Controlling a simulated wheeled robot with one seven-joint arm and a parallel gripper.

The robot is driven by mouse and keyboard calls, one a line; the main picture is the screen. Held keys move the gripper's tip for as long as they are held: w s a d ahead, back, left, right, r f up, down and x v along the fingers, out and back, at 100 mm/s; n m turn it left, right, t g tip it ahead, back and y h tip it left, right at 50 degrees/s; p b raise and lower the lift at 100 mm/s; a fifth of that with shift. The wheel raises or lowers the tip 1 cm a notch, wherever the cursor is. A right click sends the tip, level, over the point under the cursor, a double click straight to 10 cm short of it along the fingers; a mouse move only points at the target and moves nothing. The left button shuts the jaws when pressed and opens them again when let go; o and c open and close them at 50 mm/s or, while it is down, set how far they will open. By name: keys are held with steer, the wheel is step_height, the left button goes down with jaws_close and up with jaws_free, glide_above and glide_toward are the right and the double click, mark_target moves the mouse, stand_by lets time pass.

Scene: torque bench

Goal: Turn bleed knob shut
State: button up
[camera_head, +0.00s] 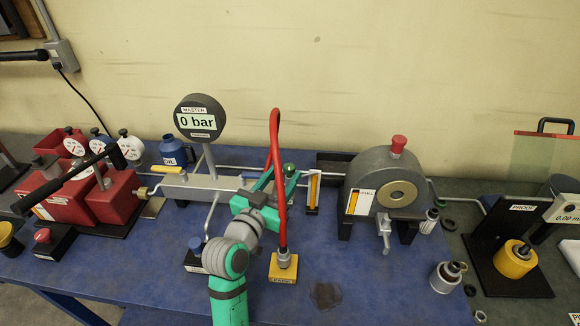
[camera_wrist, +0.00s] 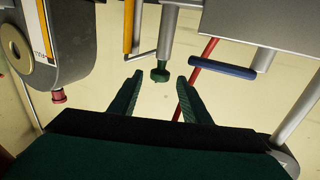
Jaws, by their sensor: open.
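A small green knob (camera_wrist: 160,73) sits on the end of a short grey stem in the wrist view. I take it to be the bleed knob; it also shows in the head view (camera_head: 289,169) behind the red hose. My gripper (camera_wrist: 159,82) is open, with one dark green finger on each side of the knob. Gaps show between the knob and both fingers, and nothing is held. In the head view my gripper (camera_head: 280,182) reaches the grey manifold block (camera_head: 195,187), partly hidden by the red hose.
The red hose (camera_head: 276,140) arches close to my gripper, down to a yellow block (camera_head: 283,268). A blue handle (camera_wrist: 222,67) and an orange-yellow tube (camera_wrist: 128,25) flank the knob. A gauge (camera_head: 200,118) reads 0 bar. A grey round machine (camera_head: 371,180) stands to the right.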

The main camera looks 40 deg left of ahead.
mark_target(286, 171)
steer(key=shift+x, duration=2)
steer(key=c, duration=1)
steer(key=shift+m+h, duration=0.3)
steer(key=shift+h, duration=0.2)
steer(key=o, duration=1)
